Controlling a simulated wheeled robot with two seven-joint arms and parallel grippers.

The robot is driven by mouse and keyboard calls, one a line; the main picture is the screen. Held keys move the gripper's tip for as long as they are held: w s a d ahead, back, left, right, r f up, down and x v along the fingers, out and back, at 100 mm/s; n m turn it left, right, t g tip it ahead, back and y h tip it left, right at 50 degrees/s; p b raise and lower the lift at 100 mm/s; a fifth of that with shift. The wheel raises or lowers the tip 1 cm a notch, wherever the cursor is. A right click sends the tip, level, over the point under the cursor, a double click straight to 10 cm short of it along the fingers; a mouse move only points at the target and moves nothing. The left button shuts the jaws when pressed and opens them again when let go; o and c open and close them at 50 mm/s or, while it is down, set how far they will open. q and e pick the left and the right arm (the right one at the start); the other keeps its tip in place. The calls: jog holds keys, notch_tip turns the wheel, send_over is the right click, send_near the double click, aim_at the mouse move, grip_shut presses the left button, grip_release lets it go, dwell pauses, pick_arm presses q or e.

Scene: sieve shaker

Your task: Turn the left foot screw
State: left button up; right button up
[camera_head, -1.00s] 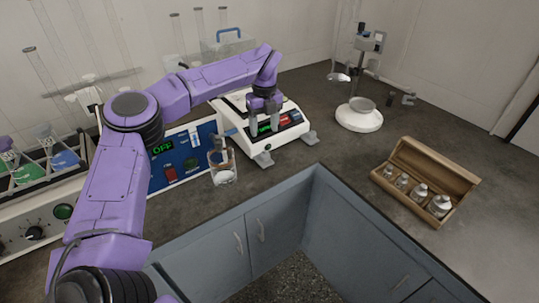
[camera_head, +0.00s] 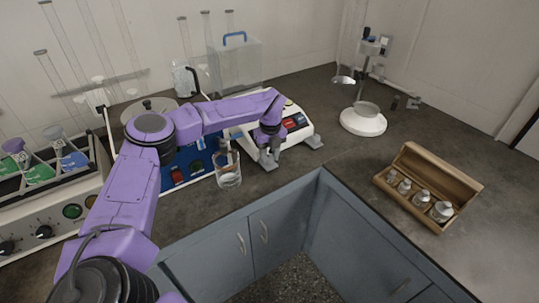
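A white bench instrument (camera_head: 304,130) with a red and blue front panel stands at the back of the counter. Its right grey foot (camera_head: 314,142) shows clear at the front right corner. The left foot screw (camera_head: 268,163) is at the front left corner, mostly hidden by my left gripper. My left gripper (camera_head: 268,154) points down right at that foot, with its fingertips low near the counter. The picture is too small to tell whether the fingers touch or grip the screw. My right gripper is out of view.
A glass beaker (camera_head: 228,176) stands close left of my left gripper. A blue-fronted unit (camera_head: 178,172) is behind my arm. A white-based stand (camera_head: 363,122) and an open wooden box of weights (camera_head: 436,187) are to the right. The counter between them is clear.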

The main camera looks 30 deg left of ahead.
pick_arm(q)
jog(key=c, duration=0.3)
jog(key=shift+m, duration=0.3)
jog(key=m, duration=0.2)
jog(key=shift+m+b, duration=0.3)
jog(key=shift+b, duration=0.1)
jog(key=shift+f+m, duration=0.1)
jog(key=shift+m, duration=2.2)
jog(key=o, duration=1)
